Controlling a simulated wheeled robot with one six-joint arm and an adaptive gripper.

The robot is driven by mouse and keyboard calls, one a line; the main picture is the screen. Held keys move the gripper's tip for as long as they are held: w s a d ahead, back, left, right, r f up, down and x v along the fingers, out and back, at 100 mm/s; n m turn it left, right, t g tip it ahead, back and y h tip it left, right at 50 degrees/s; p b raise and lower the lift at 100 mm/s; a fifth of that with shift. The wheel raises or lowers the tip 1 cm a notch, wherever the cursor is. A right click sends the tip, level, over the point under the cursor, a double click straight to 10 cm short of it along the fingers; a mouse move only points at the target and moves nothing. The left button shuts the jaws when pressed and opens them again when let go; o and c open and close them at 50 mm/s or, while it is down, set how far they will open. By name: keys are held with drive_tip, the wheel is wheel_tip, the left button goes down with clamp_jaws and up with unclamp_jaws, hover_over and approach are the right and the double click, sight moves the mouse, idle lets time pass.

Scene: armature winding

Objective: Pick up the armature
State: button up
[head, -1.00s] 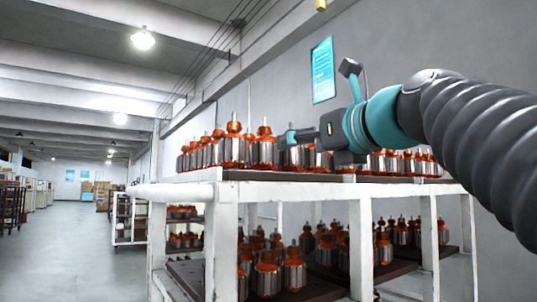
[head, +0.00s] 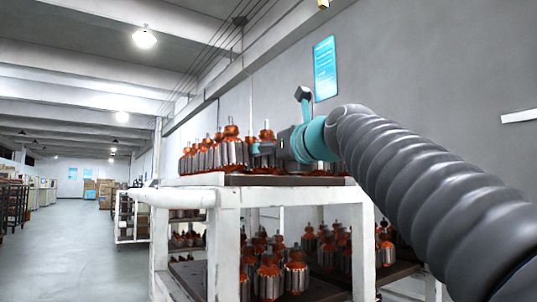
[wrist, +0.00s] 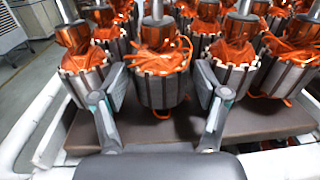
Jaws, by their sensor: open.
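Several armatures with silver cores and orange copper windings stand upright on the top shelf. In the wrist view, one armature (wrist: 163,88) stands in the middle, between the two fingers of my open gripper (wrist: 162,88). Its orange winding and shaft rise above the fingers. Another armature stands at the left (wrist: 84,70) and one at the right (wrist: 232,75), each just outside a finger. I cannot tell whether the fingers touch any of them. In the head view, my gripper (head: 262,149) is at shelf-top height among the armatures, partly hiding them.
The white-framed rack (head: 225,245) has a brown top board (wrist: 140,132) and a lower shelf with more armatures (head: 268,278). More armatures crowd behind the middle one. The grey wall is behind the rack; open floor (head: 75,240) lies left.

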drive_tip(key=shift+x, duration=0.95)
drive_tip(key=c, duration=1.2)
clamp_jaws()
drive_tip(key=shift+r, duration=0.15)
